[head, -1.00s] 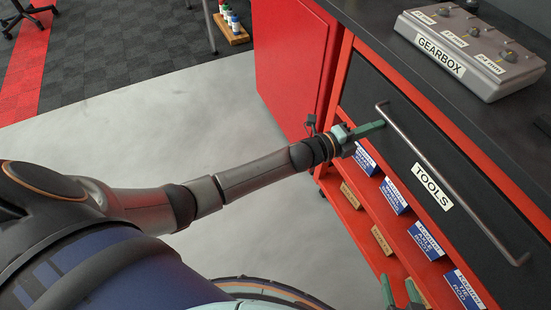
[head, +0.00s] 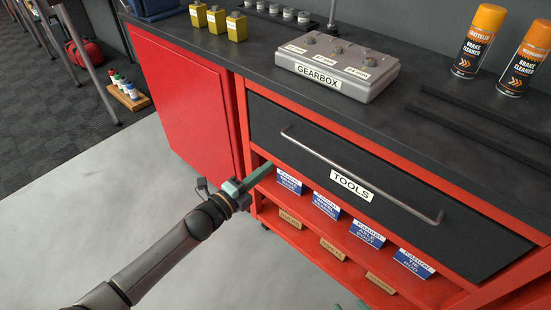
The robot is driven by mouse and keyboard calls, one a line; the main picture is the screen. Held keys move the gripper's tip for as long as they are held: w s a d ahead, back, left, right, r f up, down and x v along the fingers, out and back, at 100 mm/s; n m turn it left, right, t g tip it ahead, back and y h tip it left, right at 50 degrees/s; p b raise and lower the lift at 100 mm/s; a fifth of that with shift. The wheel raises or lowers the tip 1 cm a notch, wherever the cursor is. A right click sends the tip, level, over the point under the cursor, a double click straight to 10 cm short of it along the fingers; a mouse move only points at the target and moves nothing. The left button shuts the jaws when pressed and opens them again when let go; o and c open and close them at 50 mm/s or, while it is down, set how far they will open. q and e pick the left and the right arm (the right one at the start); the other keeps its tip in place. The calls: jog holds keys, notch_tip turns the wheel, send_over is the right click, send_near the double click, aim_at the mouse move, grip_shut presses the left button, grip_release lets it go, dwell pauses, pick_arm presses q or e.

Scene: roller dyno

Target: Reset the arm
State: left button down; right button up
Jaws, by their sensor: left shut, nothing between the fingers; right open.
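My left arm comes in from the lower left. Its gripper (head: 258,178), with green fingers, is shut and empty in front of the red bench, near the drawer's lower left corner and apart from the handle. Only the green fingertips of my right gripper (head: 348,304) show at the bottom edge, spread apart; the rest is out of frame. The black drawer (head: 270,122) marked TOOLS looks closed, with a long metal handle (head: 360,173) across its front.
Below the drawer, an open red shelf holds several blue labelled boxes (head: 367,234). A grey gearbox unit (head: 337,68), yellow bottles (head: 217,20) and two orange-topped brake cleaner cans (head: 478,40) stand on the dark worktop. Clear grey floor (head: 90,200) lies at left.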

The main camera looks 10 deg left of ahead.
pick_arm(q)
jog(key=s+a+f+n+g+y, duration=0.1)
jog(key=s+f+n+g+y, duration=0.1)
jog(key=s+f+n, duration=0.4)
jog(key=s+a+f+n+g+y, duration=0.2)
jog(key=s+n, duration=0.6)
jog(key=s, duration=0.2)
jog(key=s+a+f+n+g+y, duration=0.1)
jog(key=s+f+n+y, duration=0.25)
jog(key=s+n, duration=0.45)
jog(key=s+a+r+p, duration=0.3)
jog(key=r+p, duration=0.9)
jog(key=p, duration=0.6)
jog(key=shift+s+r+n+g, duration=0.15)
jog(key=shift+r+n+g, duration=0.15)
jog(key=shift+r+n, duration=0.1)
pick_arm(e)
notch_tip(320, 180, up, 14)
jog(key=d, duration=0.2)
jog(key=shift+s+d+r+m+t+h, duration=0.2)
jog(key=shift+d+m+t+h, duration=0.1)
jog(key=shift+d+t+h, duration=0.1)
pick_arm(q)
jog(key=shift+a, duration=0.1)
